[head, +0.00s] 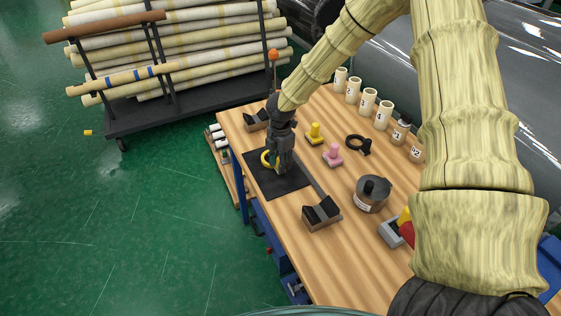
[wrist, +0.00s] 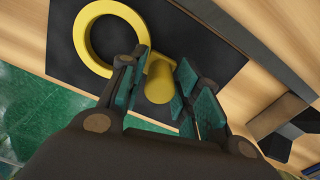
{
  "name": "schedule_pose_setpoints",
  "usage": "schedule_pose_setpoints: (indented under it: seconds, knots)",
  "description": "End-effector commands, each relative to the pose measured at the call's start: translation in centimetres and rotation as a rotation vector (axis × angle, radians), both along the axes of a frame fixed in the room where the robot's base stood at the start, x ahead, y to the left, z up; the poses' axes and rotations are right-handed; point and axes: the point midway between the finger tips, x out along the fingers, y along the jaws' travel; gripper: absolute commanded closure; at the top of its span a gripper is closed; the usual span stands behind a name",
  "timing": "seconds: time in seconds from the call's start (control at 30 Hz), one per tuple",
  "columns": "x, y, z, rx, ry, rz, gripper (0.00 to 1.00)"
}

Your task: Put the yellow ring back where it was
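The yellow ring (head: 265,160) lies on the black mat (head: 283,187) near the left edge of the wooden table. In the wrist view, the ring (wrist: 80,40) has a stubby upright yellow handle (wrist: 160,82) on its right side. My gripper (head: 279,169) points down over the mat, at the ring's right side, and hides part of it. In the wrist view, my gripper's fingers (wrist: 164,78) stand on either side of the handle. They look apart, with a narrow gap to the handle on the right; contact on the left is unclear.
Dark V-blocks (head: 321,214), a metal canister (head: 372,194) and several cream cylinders (head: 368,102) are on the table. A rack of wrapped rolls (head: 180,50) stands behind.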

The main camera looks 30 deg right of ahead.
Motion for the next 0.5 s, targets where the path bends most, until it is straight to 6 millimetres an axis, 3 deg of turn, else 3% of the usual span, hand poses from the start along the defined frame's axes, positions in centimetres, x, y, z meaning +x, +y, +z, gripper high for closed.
schedule_pose_setpoints:
  seconds: [0.5]
  knots:
    - [0.01,0.0,0.73,0.0,0.0,0.0,0.56]
